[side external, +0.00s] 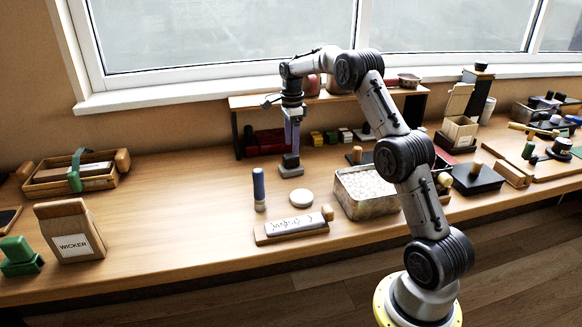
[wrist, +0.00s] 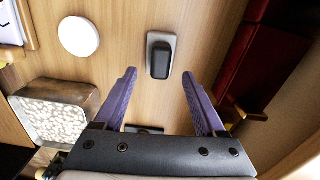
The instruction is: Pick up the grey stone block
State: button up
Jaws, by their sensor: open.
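A small grey block with a black, rounded upper part (side external: 291,169) stands on the wooden table below my gripper. In the wrist view the same grey block (wrist: 172,42) lies just beyond the fingertips, roughly centred between them. My gripper (side external: 291,148) points down with its purple fingers just above the block's black top. In the wrist view my gripper (wrist: 158,76) is open, with nothing between its fingers. I cannot tell the exact gap between fingertips and block.
A white disc (side external: 301,198), a blue cylinder (side external: 259,188) and a labelled slab on a wooden tray (side external: 262,239) stand in front. A pebble-filled box (side external: 363,210) is to the right. A low shelf (side external: 236,133) with dark red items stands behind. The table's left middle is clear.

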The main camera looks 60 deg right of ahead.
aim_at(291, 155)
jog(key=shift+w+f, duration=0.1)
jog(key=shift+f, duration=2.7)
grip_shut()
jog(key=shift+r, duration=0.15)
